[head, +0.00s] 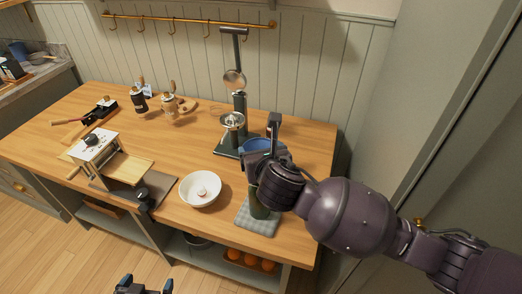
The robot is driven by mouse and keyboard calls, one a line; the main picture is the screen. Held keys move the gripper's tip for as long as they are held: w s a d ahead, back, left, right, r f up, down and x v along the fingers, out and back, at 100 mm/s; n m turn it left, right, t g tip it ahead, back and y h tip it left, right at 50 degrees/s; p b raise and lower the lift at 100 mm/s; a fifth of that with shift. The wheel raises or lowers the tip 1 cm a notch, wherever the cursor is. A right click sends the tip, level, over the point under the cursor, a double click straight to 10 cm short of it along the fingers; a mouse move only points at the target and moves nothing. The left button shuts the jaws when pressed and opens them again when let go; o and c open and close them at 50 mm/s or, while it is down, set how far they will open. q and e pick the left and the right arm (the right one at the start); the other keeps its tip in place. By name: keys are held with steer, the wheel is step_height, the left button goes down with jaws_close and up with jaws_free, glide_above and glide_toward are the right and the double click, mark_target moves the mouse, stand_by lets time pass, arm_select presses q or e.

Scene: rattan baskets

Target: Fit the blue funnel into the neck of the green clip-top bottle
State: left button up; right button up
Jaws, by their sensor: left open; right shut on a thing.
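The blue funnel (257,143) shows as a blue rim at my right gripper (260,156), which is shut on it; the gripper hides its lower part. The green clip-top bottle (258,210) stands on a grey checked cloth (256,227) near the table's front right. My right gripper and wrist cover the bottle's upper part and neck. The funnel is above the bottle in the picture; I cannot tell whether its spout touches the neck. My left gripper (143,286) is open and empty at the bottom edge, in front of the table.
A white bowl (201,189) stands left of the bottle. A metal juicer stand (233,120) is behind the funnel. The table's back right (315,140) is clear.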

steer(key=shift+f, duration=0.25)
steer(key=o, duration=1)
steer(key=v, duration=1.1)
